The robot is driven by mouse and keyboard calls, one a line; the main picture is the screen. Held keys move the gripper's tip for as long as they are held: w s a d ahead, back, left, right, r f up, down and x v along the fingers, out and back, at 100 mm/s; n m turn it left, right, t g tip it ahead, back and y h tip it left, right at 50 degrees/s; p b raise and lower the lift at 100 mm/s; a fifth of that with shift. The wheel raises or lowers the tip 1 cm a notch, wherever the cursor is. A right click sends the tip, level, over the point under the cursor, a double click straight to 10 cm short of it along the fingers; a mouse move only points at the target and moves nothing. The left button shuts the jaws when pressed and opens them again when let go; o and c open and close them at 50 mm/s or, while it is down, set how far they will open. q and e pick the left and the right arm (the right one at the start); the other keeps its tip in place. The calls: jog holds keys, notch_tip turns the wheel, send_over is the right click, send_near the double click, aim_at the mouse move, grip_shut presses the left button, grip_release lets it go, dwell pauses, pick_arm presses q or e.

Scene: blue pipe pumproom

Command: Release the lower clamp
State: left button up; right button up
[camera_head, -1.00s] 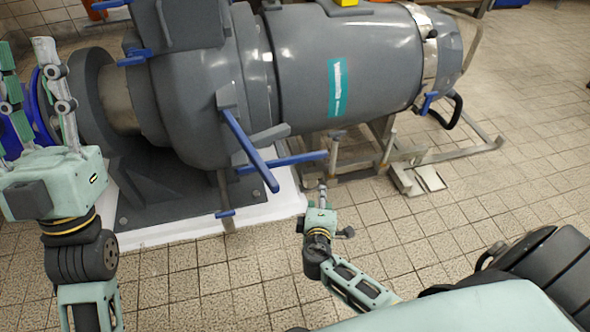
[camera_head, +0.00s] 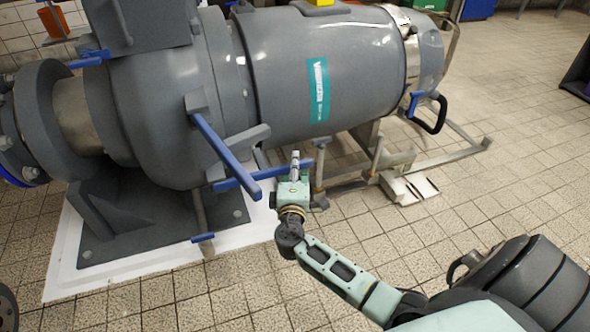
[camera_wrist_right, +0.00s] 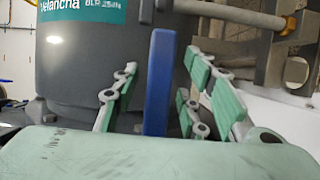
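The grey pump (camera_head: 165,100) carries two long blue clamp handles. The upper blue handle (camera_head: 222,155) slants down to the right from a grey bracket. The lower blue handle (camera_head: 240,181) runs nearly level beneath it, and its right part passes at my right gripper (camera_head: 295,160). In the right wrist view a blue handle (camera_wrist_right: 160,85) stands upright between the spread green-padded fingers of my right gripper (camera_wrist_right: 165,75). My left gripper is out of view.
A metal support frame (camera_head: 400,160) stands right of the gripper. A blue-and-black latch handle (camera_head: 430,105) sits at the pump's right end. The pump rests on a white plinth (camera_head: 150,260). The tiled floor (camera_head: 490,200) at right is largely clear.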

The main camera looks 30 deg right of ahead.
jog(key=shift+w+d, duration=0.15)
jog(key=shift+c, duration=0.4)
grip_shut()
